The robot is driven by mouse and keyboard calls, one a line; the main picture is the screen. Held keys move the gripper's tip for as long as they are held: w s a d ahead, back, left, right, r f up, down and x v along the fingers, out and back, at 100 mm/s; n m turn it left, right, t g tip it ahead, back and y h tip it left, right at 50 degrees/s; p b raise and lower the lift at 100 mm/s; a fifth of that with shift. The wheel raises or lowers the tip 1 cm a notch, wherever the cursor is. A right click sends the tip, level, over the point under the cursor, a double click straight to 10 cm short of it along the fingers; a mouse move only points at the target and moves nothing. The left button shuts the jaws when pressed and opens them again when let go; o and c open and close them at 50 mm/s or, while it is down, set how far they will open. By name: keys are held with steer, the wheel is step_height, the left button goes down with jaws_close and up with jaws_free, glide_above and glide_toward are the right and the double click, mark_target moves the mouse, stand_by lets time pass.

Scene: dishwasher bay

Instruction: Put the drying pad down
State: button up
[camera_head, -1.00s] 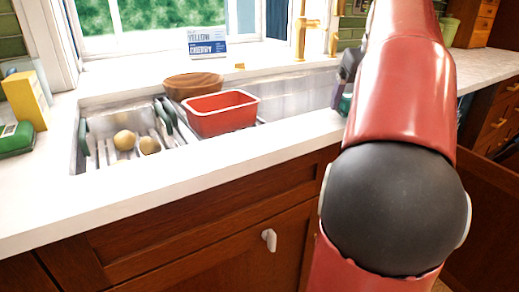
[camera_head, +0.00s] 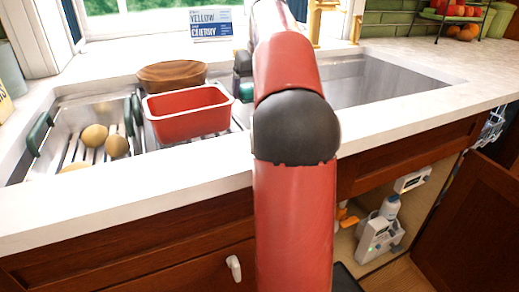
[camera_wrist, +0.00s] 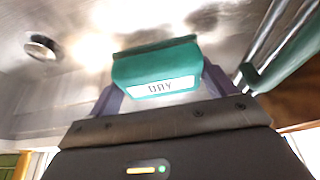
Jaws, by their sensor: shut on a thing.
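The drying pad is a teal block with a white label reading "DRY" (camera_wrist: 158,62). In the wrist view it sits between my gripper's fingers (camera_wrist: 155,80), which are shut on it. In the head view my gripper (camera_head: 243,75) shows as a dark shape behind my red arm, and a bit of the teal pad (camera_head: 246,91) shows below it. The pad is over the sink area, near the right of the red tub. Whether its underside touches anything cannot be seen.
The metal sink (camera_head: 385,82) is bare on the right. At left a rack holds round tan items (camera_head: 95,135), with a red tub (camera_head: 188,118) and a wooden bowl (camera_head: 172,76) beside them. An open cabinet (camera_head: 425,200) holds bottles. The wrist view shows a drain (camera_wrist: 40,46).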

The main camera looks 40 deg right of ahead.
step_height(320, 180, down, 18)
steer(key=shift+f, duration=0.15)
steer(key=shift+s+f, duration=0.1)
steer(key=shift+f, duration=0.05)
steer(key=o, duration=0.9)
steer(key=shift+o, duration=0.2)
steer(key=shift+r, duration=0.3)
steer(key=v, duration=1.1)
steer(key=shift+s+r, duration=0.25)
steer(key=shift+r, duration=0.05)
steer(key=shift+a, duration=0.1)
